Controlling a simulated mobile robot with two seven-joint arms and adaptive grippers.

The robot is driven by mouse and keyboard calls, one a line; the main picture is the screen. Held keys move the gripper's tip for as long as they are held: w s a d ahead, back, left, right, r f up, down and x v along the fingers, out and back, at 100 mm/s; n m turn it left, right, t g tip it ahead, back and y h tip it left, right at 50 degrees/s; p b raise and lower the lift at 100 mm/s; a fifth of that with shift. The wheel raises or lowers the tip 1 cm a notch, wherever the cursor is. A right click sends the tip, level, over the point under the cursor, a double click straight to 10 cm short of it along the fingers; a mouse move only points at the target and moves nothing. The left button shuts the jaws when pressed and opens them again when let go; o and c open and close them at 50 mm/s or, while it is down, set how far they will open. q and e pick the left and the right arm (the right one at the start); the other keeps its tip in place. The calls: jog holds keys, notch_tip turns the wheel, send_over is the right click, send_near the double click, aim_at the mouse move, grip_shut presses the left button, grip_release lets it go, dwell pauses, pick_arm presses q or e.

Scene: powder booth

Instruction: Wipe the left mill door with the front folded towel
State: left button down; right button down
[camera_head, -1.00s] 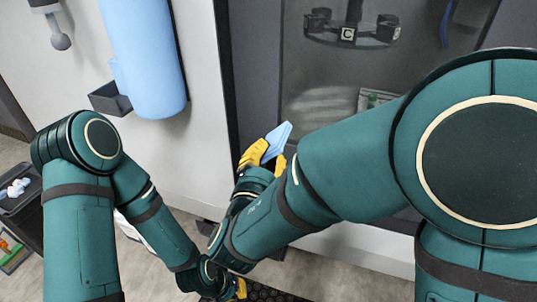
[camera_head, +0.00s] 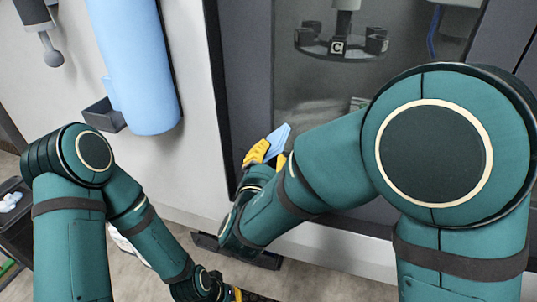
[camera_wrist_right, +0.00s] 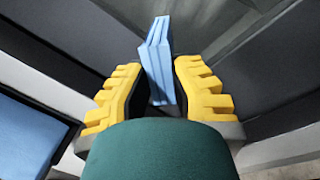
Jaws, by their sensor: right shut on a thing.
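My right gripper (camera_head: 266,157) is shut on a blue folded towel (camera_head: 279,138) in front of the mill door (camera_head: 300,85), near the lower left part of its window. In the right wrist view the towel (camera_wrist_right: 158,62) stands up between the yellow fingers of the gripper (camera_wrist_right: 152,88), with its free end towards the dark door. I cannot tell whether the towel touches the door. Pale smears on the window are partly hidden behind my right arm. My left gripper (camera_head: 238,294) is low at the bottom edge, mostly cut off, and its jaws cannot be made out.
A light blue cylinder (camera_head: 138,65) hangs on the white wall at left, with a small dark bin (camera_head: 103,115) beside it. A dark cart (camera_head: 14,210) with pale blue cloths stands at the far left. Behind the window is a round tool carousel (camera_head: 340,46).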

jog(key=shift+w+d, duration=0.2)
jog(key=shift+w, duration=0.5)
dwell(0.5)
jog(key=shift+d, duration=0.15)
jog(key=s+d+b, duration=0.4)
jog(key=d+b, duration=0.2)
jog(key=d, duration=0.7)
jog(key=shift+d, duration=0.4)
dwell(0.7)
